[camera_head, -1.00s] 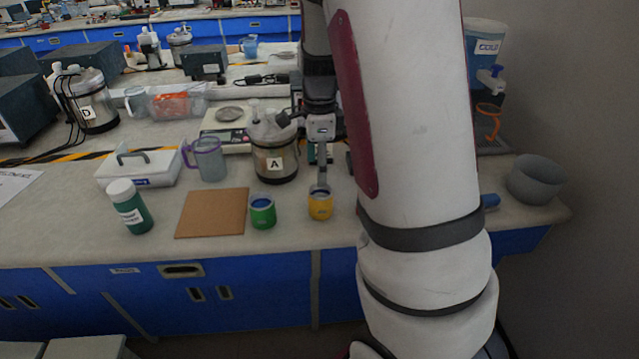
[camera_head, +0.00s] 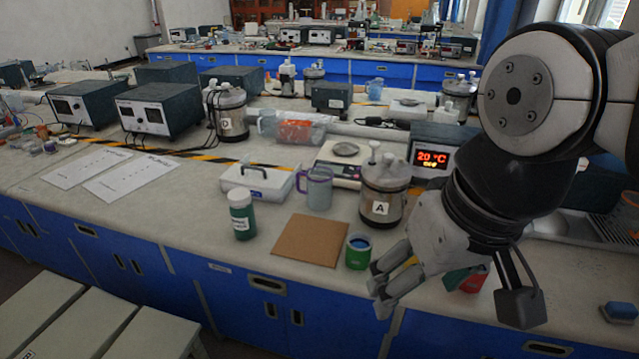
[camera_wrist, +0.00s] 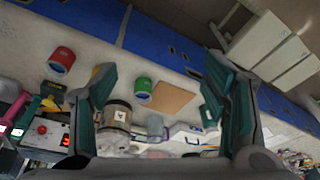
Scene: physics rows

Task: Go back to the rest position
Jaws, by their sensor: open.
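My gripper (camera_head: 381,288) hangs in front of the bench's front edge at the right, its fingers pointing down-left. It also shows in the wrist view (camera_wrist: 160,68), with its two fingers spread wide and nothing between them. The green cup (camera_head: 358,253) with blue contents stands on the bench just beyond the fingers and shows upright in the head view; it is also in the wrist view (camera_wrist: 143,85). The yellow cup (camera_wrist: 101,70) is mostly hidden behind a finger in the wrist view and covered by my gripper in the head view.
A red cup (camera_head: 475,281) is partly hidden behind my gripper. Grey stools (camera_head: 150,325) stand at the lower left.

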